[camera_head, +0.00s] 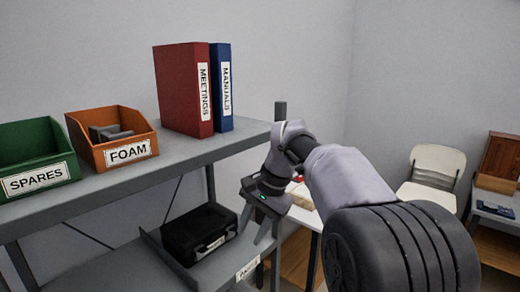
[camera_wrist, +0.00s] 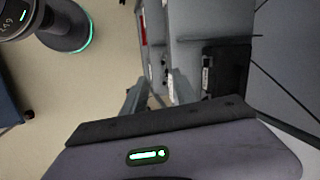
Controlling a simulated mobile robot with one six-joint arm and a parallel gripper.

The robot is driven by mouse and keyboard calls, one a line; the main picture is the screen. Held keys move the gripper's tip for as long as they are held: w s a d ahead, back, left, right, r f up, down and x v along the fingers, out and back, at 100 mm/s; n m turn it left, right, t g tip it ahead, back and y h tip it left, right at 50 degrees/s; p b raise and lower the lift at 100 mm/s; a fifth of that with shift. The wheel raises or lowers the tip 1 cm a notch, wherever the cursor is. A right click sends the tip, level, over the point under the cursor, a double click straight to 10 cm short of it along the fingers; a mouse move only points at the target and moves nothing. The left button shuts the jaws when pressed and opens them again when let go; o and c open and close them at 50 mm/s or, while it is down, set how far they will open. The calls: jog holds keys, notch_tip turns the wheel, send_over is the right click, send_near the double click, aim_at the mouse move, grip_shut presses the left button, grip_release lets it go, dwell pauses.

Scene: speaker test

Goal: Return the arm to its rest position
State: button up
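My gripper (camera_head: 255,232) hangs at the end of my bent arm, just off the right end of the grey shelf unit, pointing downward. Its two fingers stand apart. In the wrist view my gripper (camera_wrist: 157,80) shows both fingers spread with nothing held between them; the shelf unit (camera_wrist: 202,22) lies beyond them. My arm (camera_head: 345,185) reaches from the lower right of the head view towards the shelf end and hides part of what is behind it.
The upper shelf (camera_head: 185,163) holds a green SPARES bin (camera_head: 35,155), an orange FOAM bin (camera_head: 85,150), a red binder (camera_head: 180,90) and a blue binder (camera_head: 221,85). A black case (camera_head: 198,232) sits lower. A white chair (camera_head: 437,160) stands at right.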

jog(key=s+d+t+b, duration=0.25)
jog(key=s+d, duration=0.35)
jog(key=s, duration=0.4)
jog(key=s+d+f+n+t+h+b, duration=0.1)
jog(key=s+f, duration=0.4)
jog(key=s, duration=0.5)
jog(key=s+d+f+t+h+b, duration=0.1)
jog(key=s+d+f+b, duration=0.2)
jog(key=s, duration=0.6)
notch_tip(320, 180, down, 2)
jog(key=shift+s+d+f+n, duration=0.1)
jog(key=shift+s+d+n, duration=0.3)
jog(key=shift+d, duration=0.65)
jog(key=shift+t, duration=0.25)
